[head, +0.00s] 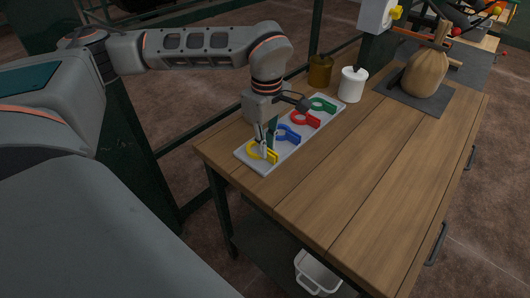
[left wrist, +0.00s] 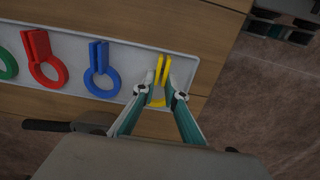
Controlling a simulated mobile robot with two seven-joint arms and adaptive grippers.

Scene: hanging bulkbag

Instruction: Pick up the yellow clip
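The yellow clip (head: 271,157) lies at the near end of a light grey tray (head: 250,166) on the wooden table. My left gripper (head: 267,150) points down at it. In the left wrist view, the two fingertips of the left gripper (left wrist: 162,85) are on either side of the yellow clip (left wrist: 161,70), close to its prongs and ring. I cannot tell whether they touch it. Part of its ring is hidden between the fingers. My right gripper is not in view.
Blue (head: 287,133), red (head: 306,119) and green (head: 323,104) clips lie in the same tray. A white pot (head: 352,86) and a brown jar (head: 320,72) stand behind. A tied sack (head: 425,72) sits on a dark mat. The table's right part is clear.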

